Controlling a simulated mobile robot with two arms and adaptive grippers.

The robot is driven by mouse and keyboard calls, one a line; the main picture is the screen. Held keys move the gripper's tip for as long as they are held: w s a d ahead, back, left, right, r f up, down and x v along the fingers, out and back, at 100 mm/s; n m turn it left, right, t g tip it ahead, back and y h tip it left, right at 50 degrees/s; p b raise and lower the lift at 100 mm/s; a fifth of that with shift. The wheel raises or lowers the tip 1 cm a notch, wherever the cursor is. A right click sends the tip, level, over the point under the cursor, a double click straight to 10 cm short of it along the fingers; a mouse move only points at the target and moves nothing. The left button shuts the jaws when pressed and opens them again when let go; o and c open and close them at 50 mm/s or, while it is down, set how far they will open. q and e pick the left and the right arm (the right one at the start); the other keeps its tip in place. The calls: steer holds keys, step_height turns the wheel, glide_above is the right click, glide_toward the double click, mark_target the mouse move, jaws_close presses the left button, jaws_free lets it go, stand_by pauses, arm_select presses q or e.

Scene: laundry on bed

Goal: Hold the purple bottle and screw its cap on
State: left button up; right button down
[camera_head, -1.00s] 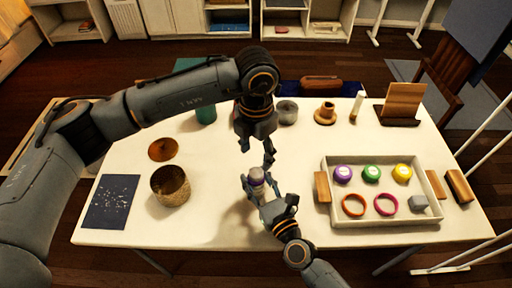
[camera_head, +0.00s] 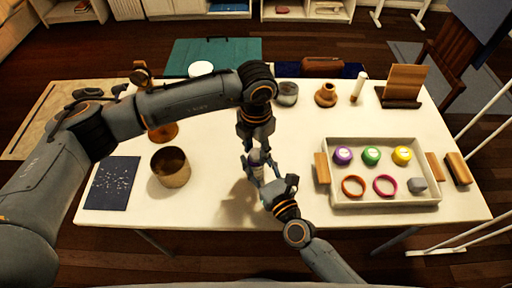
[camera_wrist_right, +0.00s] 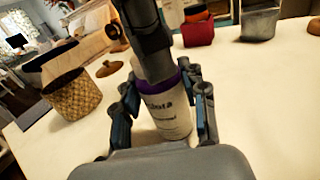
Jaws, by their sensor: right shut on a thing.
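The white bottle (camera_wrist_right: 168,115) with dark lettering and a purple band near its top stands upright in the right wrist view. It is partly visible between my grippers in the head view (camera_head: 257,158). My right gripper (camera_wrist_right: 165,112) is shut on the bottle, one finger on each side. My left gripper (camera_head: 257,152) points down from above at the bottle's top. Its fingers hide the top, so I cannot tell whether they grip it, or whether the purple band is the cap.
A white tray (camera_head: 385,201) at right holds purple, green and yellow round items, two rings and a grey block. A woven basket (camera_head: 170,176) and dark blue sheet (camera_head: 112,183) lie left. A wooden stand (camera_head: 402,87) is at the back right.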

arm_select(q)
steer(key=c, duration=0.5)
steer(key=o, duration=1.4)
steer(key=shift+c, duration=0.2)
step_height(320, 180, up, 12)
arm_select(e)
steer(key=c, duration=0.7)
jaws_free()
steer(key=shift+o, duration=0.2)
